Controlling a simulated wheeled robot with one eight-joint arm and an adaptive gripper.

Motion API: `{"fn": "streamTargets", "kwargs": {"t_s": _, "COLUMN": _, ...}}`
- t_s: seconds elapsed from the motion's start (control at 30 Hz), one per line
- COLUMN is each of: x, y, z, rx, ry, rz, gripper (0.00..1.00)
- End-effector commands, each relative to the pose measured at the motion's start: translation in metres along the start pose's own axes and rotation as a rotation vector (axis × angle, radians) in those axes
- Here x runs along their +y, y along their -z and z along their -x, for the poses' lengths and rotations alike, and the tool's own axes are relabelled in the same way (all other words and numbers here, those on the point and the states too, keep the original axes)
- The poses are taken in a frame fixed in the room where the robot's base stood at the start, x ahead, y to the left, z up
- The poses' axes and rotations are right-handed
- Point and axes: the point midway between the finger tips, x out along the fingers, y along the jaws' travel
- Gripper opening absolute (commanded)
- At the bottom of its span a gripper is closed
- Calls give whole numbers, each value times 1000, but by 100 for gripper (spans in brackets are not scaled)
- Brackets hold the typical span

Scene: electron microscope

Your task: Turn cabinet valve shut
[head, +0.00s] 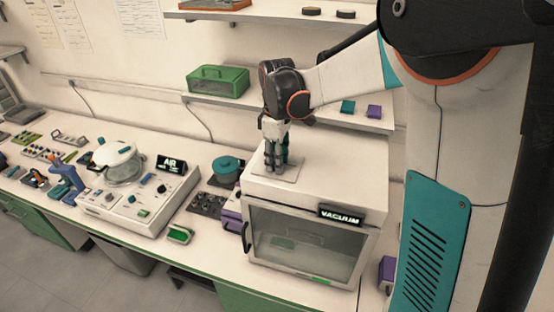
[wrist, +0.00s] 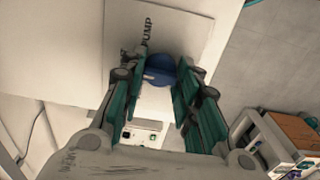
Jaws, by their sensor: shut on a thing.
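The white vacuum cabinet (head: 340,190) stands on the bench, with a glass front door and a sign reading VACUUM. My gripper (head: 276,164) points down onto a pale plate (head: 291,174) on the cabinet's top. In the wrist view a round blue valve knob (wrist: 161,68) with a pale mark sits on this plate, near the printed word PUMP (wrist: 147,36). My gripper (wrist: 159,78) has its teal fingers on either side of the knob and is shut on it. In the head view the fingers hide the knob.
A white bench unit (head: 133,205) with an AIR sign and a glass vessel stands left of the cabinet. A teal pot (head: 227,167) is close beside it. A shelf behind holds a green case (head: 218,79) and small teal and purple blocks.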

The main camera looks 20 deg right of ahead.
Motion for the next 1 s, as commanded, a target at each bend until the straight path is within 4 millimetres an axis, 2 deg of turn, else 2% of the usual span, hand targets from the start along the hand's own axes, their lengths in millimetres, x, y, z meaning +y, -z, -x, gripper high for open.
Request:
{"fn": "streamTargets", "kwargs": {"t_s": 0.5, "x": 0, "y": 0, "z": 0, "rx": 0, "ry": 0, "rz": 18, "gripper": 6}}
{"fn": "streamTargets", "kwargs": {"t_s": 0.53, "x": 0, "y": 0, "z": 0, "rx": 0, "ry": 0, "rz": 18, "gripper": 34}}
{"fn": "streamTargets", "kwargs": {"t_s": 0.6, "x": 0, "y": 0, "z": 0, "rx": 0, "ry": 0, "rz": 18, "gripper": 50}}
{"fn": "streamTargets", "kwargs": {"t_s": 1.0, "x": 0, "y": 0, "z": 3, "rx": 0, "ry": 0, "rz": 17, "gripper": 51}}
